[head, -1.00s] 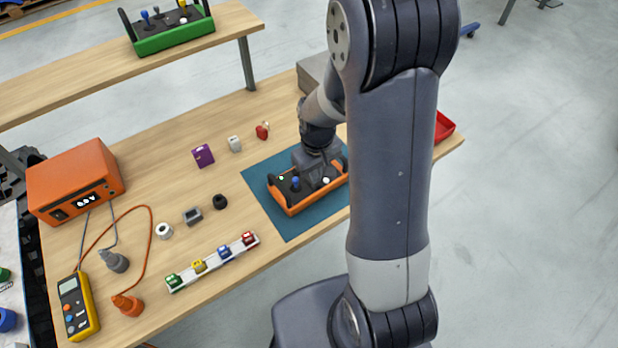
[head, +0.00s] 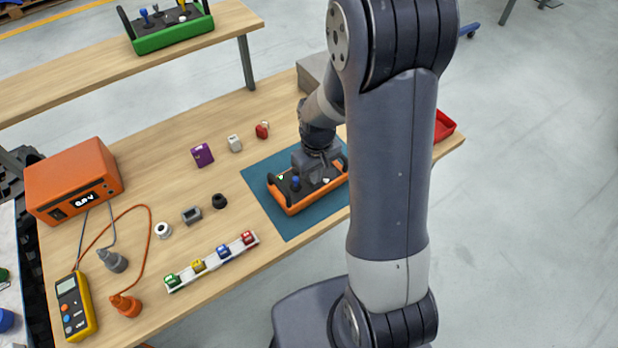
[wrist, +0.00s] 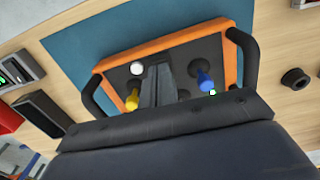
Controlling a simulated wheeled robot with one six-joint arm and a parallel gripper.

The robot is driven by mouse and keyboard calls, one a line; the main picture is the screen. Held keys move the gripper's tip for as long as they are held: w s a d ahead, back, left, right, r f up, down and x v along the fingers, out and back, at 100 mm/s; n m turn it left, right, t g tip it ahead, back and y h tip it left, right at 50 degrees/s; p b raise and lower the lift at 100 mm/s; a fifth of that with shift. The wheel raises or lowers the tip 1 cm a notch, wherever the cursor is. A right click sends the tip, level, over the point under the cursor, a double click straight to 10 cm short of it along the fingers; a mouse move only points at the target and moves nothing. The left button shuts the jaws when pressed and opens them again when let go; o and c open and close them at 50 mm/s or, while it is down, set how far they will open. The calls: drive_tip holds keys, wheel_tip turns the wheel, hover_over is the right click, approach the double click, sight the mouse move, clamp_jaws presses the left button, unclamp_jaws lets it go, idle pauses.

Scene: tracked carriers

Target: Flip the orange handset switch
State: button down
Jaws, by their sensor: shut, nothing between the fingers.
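The orange handset (head: 293,208) lies on a teal mat (head: 284,227) at the right part of the bench. Its blue lever (head: 296,183) shows in the head view. In the wrist view the handset's orange rim (wrist: 176,42) frames a dark panel with a blue lever (wrist: 204,78), a yellow lever (wrist: 132,100), a white knob (wrist: 137,68) and a small green light (wrist: 212,92). My gripper (wrist: 158,70) is shut and empty, its fingertips over the panel between the white knob and the blue lever. It hides part of the panel; I cannot tell whether it touches a switch.
A green handset (head: 175,38) stands on the raised shelf (head: 90,68). An orange power box (head: 75,180), a yellow meter (head: 76,307) and a rail of coloured clips (head: 212,262) are on the left. A red tray (head: 444,126) is at the right.

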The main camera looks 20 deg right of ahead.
drive_tip(key=shift+f+b, duration=0.35)
drive_tip(key=shift+f, duration=0.15)
drive_tip(key=shift+r, duration=0.1)
drive_tip(key=shift+r+p, duration=2.65)
drive_tip(key=shift+r, duration=0.85)
drive_tip(key=shift+f, duration=0.1)
wheel_tip(320, 180, down, 7)
drive_tip(key=b, duration=0.5)
drive_tip(key=shift+r, duration=0.2)
